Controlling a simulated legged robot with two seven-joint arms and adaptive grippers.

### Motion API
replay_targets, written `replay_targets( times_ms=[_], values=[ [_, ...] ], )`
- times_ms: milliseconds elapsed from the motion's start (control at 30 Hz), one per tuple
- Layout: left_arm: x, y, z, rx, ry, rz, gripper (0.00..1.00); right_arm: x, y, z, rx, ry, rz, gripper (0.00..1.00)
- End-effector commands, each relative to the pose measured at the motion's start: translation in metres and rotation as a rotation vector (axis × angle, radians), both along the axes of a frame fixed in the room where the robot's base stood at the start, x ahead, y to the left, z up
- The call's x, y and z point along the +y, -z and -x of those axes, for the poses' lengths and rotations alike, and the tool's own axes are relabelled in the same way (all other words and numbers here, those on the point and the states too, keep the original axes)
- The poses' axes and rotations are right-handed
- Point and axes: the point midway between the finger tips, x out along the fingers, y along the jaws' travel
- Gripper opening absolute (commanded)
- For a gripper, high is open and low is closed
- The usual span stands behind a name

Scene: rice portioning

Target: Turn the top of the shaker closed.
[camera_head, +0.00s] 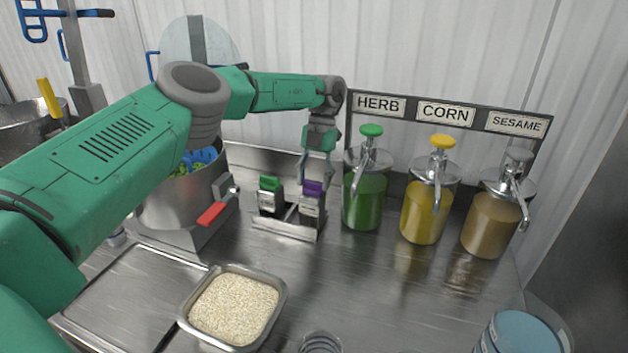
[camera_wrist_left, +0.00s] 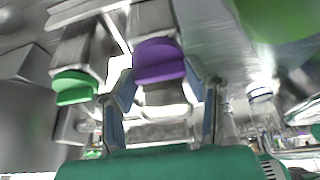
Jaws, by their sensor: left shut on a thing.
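The purple-topped shaker (camera_head: 311,206) stands upright in a metal rack (camera_head: 287,229). The green-topped shaker (camera_head: 270,198) stands beside it on the left. My left gripper (camera_head: 316,172) comes down from above onto the purple-topped shaker. In the left wrist view, the fingers of my left gripper (camera_wrist_left: 165,80) lie on both sides of the purple top (camera_wrist_left: 158,62) and are shut on it. The green top (camera_wrist_left: 74,87) is just outside the fingers there. Whether the purple top is turned open or closed is not clear. My right gripper is not in view.
Herb (camera_head: 364,201), corn (camera_head: 424,214) and sesame (camera_head: 490,226) pump jars stand close on the right. A rice tray (camera_head: 186,318) is in front.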

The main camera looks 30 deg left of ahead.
Motion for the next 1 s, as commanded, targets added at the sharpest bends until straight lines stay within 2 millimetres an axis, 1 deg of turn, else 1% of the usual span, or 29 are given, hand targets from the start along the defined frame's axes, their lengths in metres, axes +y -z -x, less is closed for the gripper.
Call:
replay_targets(
  times_ms=[367, 400, 433, 467, 733, 800, 867, 967, 1000],
  values=[
    [-0.001, 0.001, -0.001, -0.002, 0.006, 0.001, 0.14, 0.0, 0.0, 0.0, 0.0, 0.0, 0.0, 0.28],
    [-0.001, 0.001, 0.0, -0.002, 0.006, 0.001, 0.49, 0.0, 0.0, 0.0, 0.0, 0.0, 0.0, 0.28],
    [-0.001, 0.001, 0.0, -0.002, 0.006, 0.001, 0.6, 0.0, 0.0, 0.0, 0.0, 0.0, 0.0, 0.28],
    [-0.001, 0.001, 0.0, -0.002, 0.005, 0.001, 0.64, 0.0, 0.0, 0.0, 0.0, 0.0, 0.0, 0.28],
    [-0.001, 0.0, 0.001, -0.002, 0.005, 0.001, 0.64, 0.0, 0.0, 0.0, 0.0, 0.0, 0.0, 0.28],
    [-0.001, -0.003, 0.0, -0.003, 0.005, 0.001, 0.64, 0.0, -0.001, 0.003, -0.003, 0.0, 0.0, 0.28],
    [-0.001, -0.009, 0.0, -0.003, 0.005, 0.001, 0.64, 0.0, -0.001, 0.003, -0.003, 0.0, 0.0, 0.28],
    [-0.001, -0.023, -0.001, -0.004, 0.005, 0.001, 0.64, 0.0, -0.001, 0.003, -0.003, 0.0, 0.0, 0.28],
    [-0.001, -0.031, -0.001, -0.004, 0.005, 0.001, 0.64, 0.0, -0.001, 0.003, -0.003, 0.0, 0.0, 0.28]
  ],
)
